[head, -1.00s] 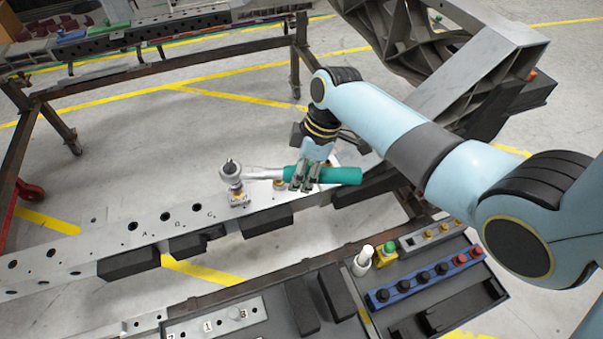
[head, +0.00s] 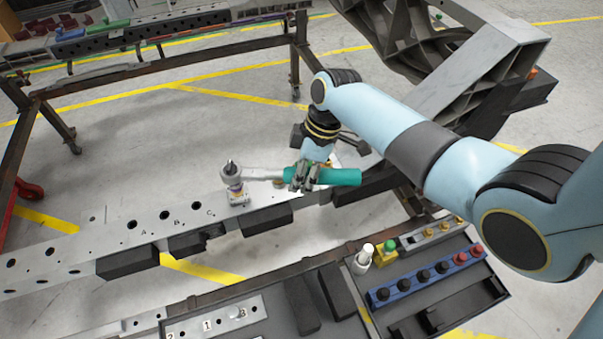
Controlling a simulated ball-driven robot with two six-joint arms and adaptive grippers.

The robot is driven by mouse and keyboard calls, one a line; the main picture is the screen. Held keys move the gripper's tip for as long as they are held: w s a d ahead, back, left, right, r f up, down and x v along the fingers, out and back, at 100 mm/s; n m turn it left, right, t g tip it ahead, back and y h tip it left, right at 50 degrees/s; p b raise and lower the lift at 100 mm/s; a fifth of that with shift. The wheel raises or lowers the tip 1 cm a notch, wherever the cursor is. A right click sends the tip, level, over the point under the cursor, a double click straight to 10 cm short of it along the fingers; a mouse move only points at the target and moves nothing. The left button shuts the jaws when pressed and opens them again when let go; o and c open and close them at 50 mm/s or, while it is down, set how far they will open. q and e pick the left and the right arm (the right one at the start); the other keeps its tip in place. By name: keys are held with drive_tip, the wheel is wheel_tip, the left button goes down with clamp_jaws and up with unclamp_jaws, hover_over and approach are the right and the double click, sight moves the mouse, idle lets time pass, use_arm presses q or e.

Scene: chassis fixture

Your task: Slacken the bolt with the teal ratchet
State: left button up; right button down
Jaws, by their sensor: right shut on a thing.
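The teal ratchet (head: 340,177) lies roughly level above the metal chassis beam, its teal handle to the right and its silver head at the left. My right gripper (head: 304,178) is shut on the ratchet near where the handle meets the shank. The ratchet head (head: 231,171) stands over a small block (head: 238,196) on the beam, with a socket below it. The bolt itself is hidden under the head and socket. My left gripper is not in view.
The chassis beam (head: 100,242) has holes marked with letters. A dark tray (head: 402,335) in front holds a blue rack (head: 425,282) of black and red pieces, a white bottle (head: 362,257) and a yellow-green item (head: 386,252). Black blocks flank the beam.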

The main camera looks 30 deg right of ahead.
drive_tip(key=shift+f+b, duration=0.3)
drive_tip(key=shift+f, duration=0.2)
drive_tip(key=shift+w+f, duration=0.1)
idle(0.3)
drive_tip(key=shift+w+d+f+n+b, duration=0.1)
drive_tip(key=shift+w+d+n+b, duration=0.2)
drive_tip(key=shift+w+n+b, duration=0.1)
drive_tip(key=shift+w+d+n+b, duration=0.25)
drive_tip(key=shift+w+n+b, duration=0.2)
drive_tip(key=shift+w+n, duration=0.05)
drive_tip(key=shift+w, duration=0.2)
